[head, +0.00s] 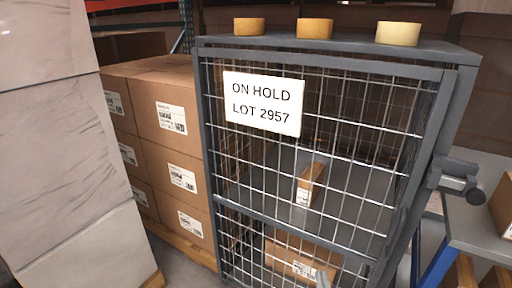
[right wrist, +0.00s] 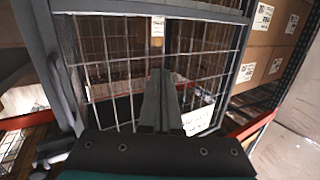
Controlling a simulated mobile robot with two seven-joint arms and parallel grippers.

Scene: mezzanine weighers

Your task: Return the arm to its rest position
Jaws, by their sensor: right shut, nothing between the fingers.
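My right gripper (right wrist: 161,74) shows in the right wrist view with its two grey fingers together and nothing between them. They point toward the wire mesh of a grey cage (right wrist: 66,75). Whether the gripper touches the mesh I cannot tell. My left gripper is not in view.
A sign (head: 263,103) reading ON HOLD LOT 2957 hangs on the mesh. A small carton (head: 310,184) stands inside. A latch (head: 459,182) juts out at right. Tape rolls (head: 314,28) sit on top. Stacked cartons (head: 168,115) and pale wrapped blocks (head: 62,135) stand left.

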